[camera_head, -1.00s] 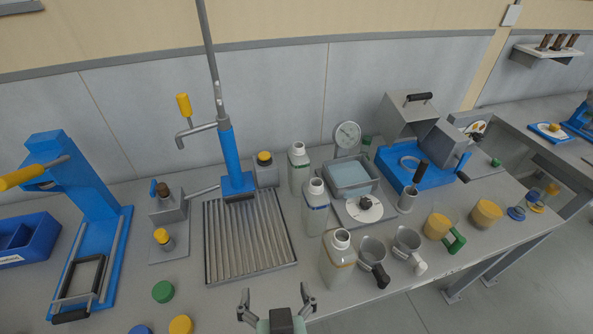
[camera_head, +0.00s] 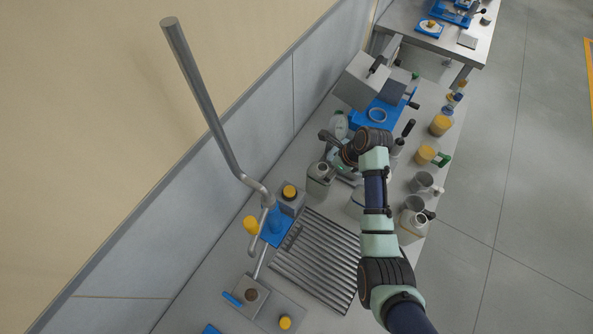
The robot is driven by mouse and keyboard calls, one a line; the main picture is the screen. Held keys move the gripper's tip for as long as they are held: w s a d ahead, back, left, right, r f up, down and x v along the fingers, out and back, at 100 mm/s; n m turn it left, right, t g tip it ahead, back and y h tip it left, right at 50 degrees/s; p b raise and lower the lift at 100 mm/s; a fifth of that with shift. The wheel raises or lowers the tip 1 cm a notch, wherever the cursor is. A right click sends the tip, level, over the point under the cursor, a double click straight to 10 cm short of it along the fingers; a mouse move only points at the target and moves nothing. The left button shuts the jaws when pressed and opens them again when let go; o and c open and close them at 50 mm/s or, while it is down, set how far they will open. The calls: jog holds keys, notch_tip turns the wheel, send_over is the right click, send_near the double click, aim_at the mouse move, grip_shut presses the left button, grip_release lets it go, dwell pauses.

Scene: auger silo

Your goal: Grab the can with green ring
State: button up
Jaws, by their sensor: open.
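The can that was seen at the back of the bench earlier, a pale bottle-shaped can with an open neck, stands upright (camera_head: 319,182) beside the grooved tray. Its ring is too small to make out clearly. My gripper (camera_head: 333,153) is open, above and just beyond this can toward the dial gauge, apart from it as far as I can tell. A third can (camera_head: 411,226) stands right of my arm near the bench's front edge.
A grooved metal tray (camera_head: 312,262) and a blue-based tap (camera_head: 273,232) lie near the can, with a yellow-capped block (camera_head: 289,198) close by. A blue press (camera_head: 373,115) stands farther back.

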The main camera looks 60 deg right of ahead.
aim_at(322, 174)
jog(key=shift+s+d+f, duration=0.1)
jog(key=shift+s+f, duration=0.05)
jog(key=shift+f, duration=0.3)
jog(key=shift+b+x, duration=0.3)
jog(key=shift+x, duration=0.6)
jog(key=b+x, duration=0.1)
jog(key=x, duration=0.4)
jog(key=shift+f, duration=0.1)
jog(key=shift+c, duration=0.2)
jog(key=c, duration=1.6)
